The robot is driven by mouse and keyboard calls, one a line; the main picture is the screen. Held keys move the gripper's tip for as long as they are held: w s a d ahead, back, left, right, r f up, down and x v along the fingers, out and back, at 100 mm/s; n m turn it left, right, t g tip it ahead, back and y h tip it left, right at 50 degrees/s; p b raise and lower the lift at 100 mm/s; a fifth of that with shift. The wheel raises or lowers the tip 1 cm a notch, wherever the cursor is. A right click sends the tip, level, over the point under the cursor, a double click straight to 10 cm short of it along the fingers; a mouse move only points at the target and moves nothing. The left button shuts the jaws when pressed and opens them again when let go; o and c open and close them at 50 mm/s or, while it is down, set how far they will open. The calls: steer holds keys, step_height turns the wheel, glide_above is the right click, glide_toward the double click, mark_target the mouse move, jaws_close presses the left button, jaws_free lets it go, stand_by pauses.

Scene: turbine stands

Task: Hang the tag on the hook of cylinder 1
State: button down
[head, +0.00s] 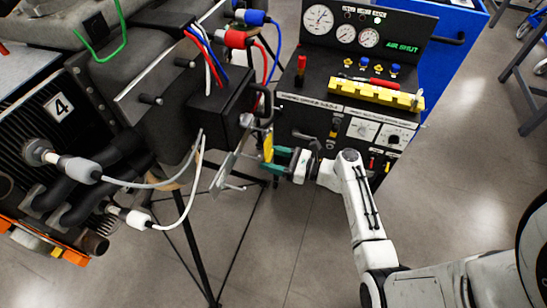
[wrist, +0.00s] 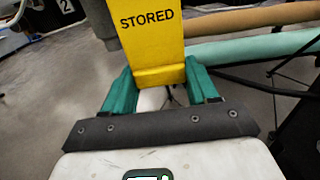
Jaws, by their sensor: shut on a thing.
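My gripper (head: 282,161) is shut on a yellow tag (wrist: 155,45) marked "STORED". In the wrist view its two green fingers (wrist: 160,84) press the tag's lower end from both sides. In the head view the tag (head: 268,148) stands roughly upright at the left end of my gripper, beside a grey metal bracket (head: 230,160). A dark curved bar (head: 264,103) rises just above the tag; I cannot tell whether it is the hook. No label for cylinder 1 can be read, and I cannot tell whether the tag touches anything besides my fingers.
A black gauge panel (head: 350,25) and bench with a yellow tool rack (head: 375,92) stand behind my gripper. Thin black stand legs (head: 195,245) cross below.

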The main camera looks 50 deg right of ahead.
steer(key=shift+w, duration=0.1)
steer(key=shift+c, duration=0.3)
jaws_free()
steer(key=p+v, duration=0.2)
steer(key=v, duration=0.5)
stand_by(0.7)
stand_by(0.5)
